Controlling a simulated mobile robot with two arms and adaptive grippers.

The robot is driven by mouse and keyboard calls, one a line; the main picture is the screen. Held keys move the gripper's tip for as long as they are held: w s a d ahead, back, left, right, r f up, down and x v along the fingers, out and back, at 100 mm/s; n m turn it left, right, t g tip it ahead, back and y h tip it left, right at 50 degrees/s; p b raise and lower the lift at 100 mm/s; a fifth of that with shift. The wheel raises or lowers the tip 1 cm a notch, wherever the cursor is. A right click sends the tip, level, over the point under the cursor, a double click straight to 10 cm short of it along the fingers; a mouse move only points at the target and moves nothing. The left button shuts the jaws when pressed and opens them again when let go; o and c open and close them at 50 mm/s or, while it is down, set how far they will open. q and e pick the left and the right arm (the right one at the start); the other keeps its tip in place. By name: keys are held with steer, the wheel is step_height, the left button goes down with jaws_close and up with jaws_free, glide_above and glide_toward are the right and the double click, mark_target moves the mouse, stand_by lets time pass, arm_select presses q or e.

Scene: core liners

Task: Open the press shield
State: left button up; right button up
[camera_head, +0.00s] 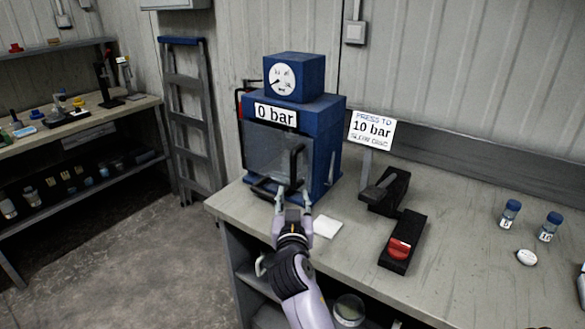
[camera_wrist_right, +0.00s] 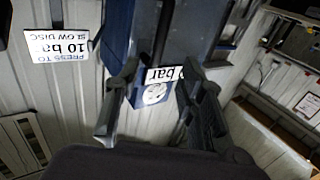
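The blue press (camera_head: 325,150) stands on the workbench with a round gauge (camera_head: 283,79) on top and a "0 bar" sign. Its grey see-through shield (camera_head: 265,150) is down over the front and has a black handle (camera_head: 297,165) at its lower right. My right gripper (camera_head: 293,196) is open just in front of the shield's lower edge, close to the handle. In the right wrist view its two fingers (camera_wrist_right: 152,105) are spread, with the press and a dark bar beyond them. Contact with the handle cannot be told. My left gripper is out of view.
On the workbench (camera_head: 455,265), a "10 bar" sign (camera_head: 371,131), a black lever unit with a red part (camera_head: 399,250), a white pad (camera_head: 327,227) and small jars (camera_head: 549,227) stand right of my arm. A grey ladder (camera_head: 187,120) and shelving stand left.

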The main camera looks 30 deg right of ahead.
mark_target(293, 172)
steer(key=p+x, duration=0.2)
steer(key=x, duration=1.2)
steer(key=shift+c, duration=0.5)
jaws_close()
steer(key=shift+f, duration=0.1)
